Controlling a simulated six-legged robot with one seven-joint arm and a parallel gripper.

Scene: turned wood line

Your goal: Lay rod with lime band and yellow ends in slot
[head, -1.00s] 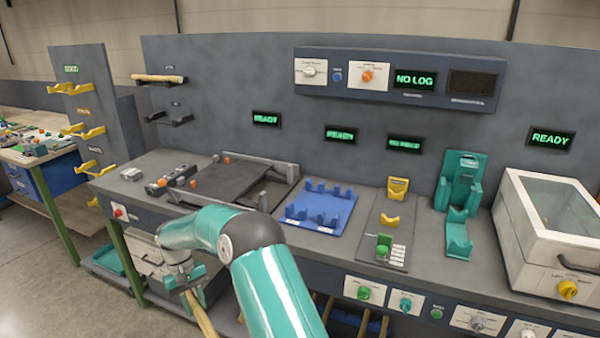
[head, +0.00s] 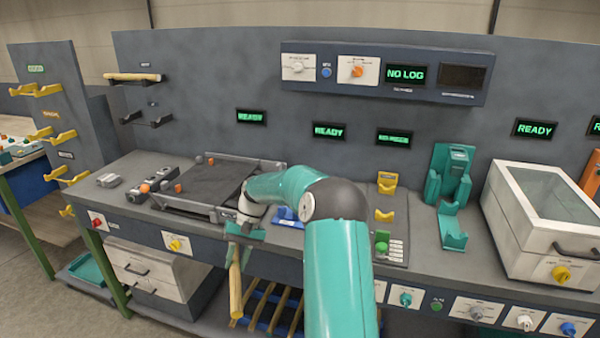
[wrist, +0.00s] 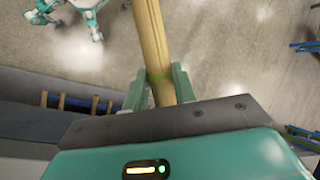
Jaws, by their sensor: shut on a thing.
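My gripper (head: 242,240) is shut on a pale wooden rod (head: 235,286), which hangs steeply down in front of the bench edge. A blue cradle block (head: 287,218) on the bench is mostly hidden behind my arm. A yellow cradle (head: 384,215) and a teal cradle (head: 453,236) stand empty to the right. I cannot tell which one is the slot.
Another wooden rod (head: 133,77) lies on wall brackets. A dark tray (head: 215,186) sits on the bench, and a lidded white box (head: 545,215) stands at right. More rods lie in a blue rack (head: 262,312) below the bench.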

